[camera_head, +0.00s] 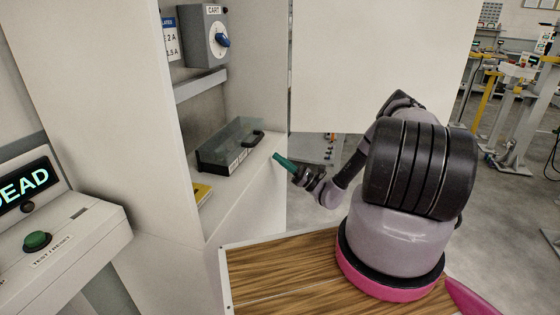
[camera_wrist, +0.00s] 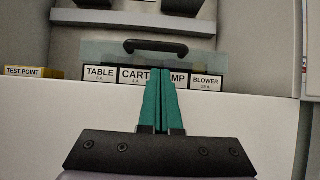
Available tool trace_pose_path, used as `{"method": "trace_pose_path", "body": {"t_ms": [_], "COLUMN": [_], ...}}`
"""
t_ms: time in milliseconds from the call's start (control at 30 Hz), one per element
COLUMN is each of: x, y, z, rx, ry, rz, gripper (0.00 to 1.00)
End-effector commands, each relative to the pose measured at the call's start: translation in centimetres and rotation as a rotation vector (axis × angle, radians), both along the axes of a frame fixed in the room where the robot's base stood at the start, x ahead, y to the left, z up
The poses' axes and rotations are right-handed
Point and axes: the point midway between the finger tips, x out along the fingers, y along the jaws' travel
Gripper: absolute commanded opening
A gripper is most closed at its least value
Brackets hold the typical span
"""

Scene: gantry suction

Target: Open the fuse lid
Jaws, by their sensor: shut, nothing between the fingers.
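The fuse lid (camera_head: 228,139) is a clear panel with a black handle (camera_head: 253,138) over a dark fuse box (camera_head: 212,168) on the cabinet shelf. It looks closed over the box. In the wrist view the lid (camera_wrist: 100,51) and its handle (camera_wrist: 156,46) lie ahead, above labels reading TABLE, CART, a partly hidden one ending in MP, and BLOWER. My gripper (camera_head: 277,157) has teal fingers and is at the front of the shelf, to the right of the box and apart from the handle. In the wrist view the fingers (camera_wrist: 162,84) are together and empty, pointing at the box below the handle.
A yellow TEST POINT block (camera_wrist: 34,71) lies left of the box. A grey CART switch box (camera_head: 205,38) with a blue knob is above, over a grey ledge (camera_head: 200,84). The white cabinet side wall (camera_head: 115,90) and door (camera_head: 375,65) flank the opening. A DEAD display (camera_head: 24,187) stands left.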

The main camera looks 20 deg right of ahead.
Motion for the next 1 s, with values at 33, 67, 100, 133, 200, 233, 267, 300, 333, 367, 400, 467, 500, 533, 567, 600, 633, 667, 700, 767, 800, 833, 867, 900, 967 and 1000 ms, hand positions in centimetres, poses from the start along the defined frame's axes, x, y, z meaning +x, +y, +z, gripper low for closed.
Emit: {"method": "trace_pose_path", "body": {"t_ms": [33,67,100,133,200,233,267,300,333,367,400,467,500,533,567,600,633,667,700,767,800,833,867,900,967,1000], "x": [0.4,0.7,1.0,1.3,1.8,2.0,2.2,2.5,2.6,2.8,2.9,3.0,3.1,3.1,3.1,3.1,3.1,3.1,3.1,3.1,3.1,3.1,3.1,3.1,3.1,3.1], "y": [0.8,1.3,1.8,2.1,3.0,3.3,3.5,3.9,4.1,4.3,4.4,4.6,4.7,4.8,4.8,4.8,4.8,4.8,4.8,4.8,4.8,4.8,4.8,4.7,4.7,4.6], "z": [0.6,0.9,1.4,1.7,2.3,2.5,2.8,3.0,3.2,3.3,3.5,3.6,3.7,3.7,3.7,3.7,3.7,3.7,3.7,3.7,3.7,3.7,3.7,3.8,3.9,4.1], "rx": [-0.001,-0.001,-0.001,-0.002,-0.001,-0.001,-0.001,-0.002,-0.001,-0.001,-0.001,-0.002,-0.001,-0.001,-0.001,-0.001,-0.001,-0.001,-0.001,-0.001,-0.001,-0.001,-0.002,-0.004,-0.009,-0.016], "ry": [-0.002,-0.002,-0.002,-0.002,-0.002,-0.002,-0.002,-0.002,-0.002,-0.001,-0.001,-0.001,0.0,0.0,0.0,0.0,0.0,0.0,0.0,0.0,0.0,0.0,0.0,0.001,0.004,0.007], "rz": [0.005,0.005,0.006,0.004,0.005,0.003,0.003,0.004,0.003,0.003,0.003,0.003,0.002,0.002,0.002,0.002,0.002,0.002,0.002,0.002,0.002,0.002,0.002,0.002,0.001,0.002], "gripper": [0.0,0.0,0.0,0.0,0.0,0.0,0.0,0.0,0.0,0.0,0.0,0.0,0.0,0.0,0.0,0.0,0.0,0.0,0.0,0.0,0.0,0.0,0.0,0.0,0.0,0.0]}}
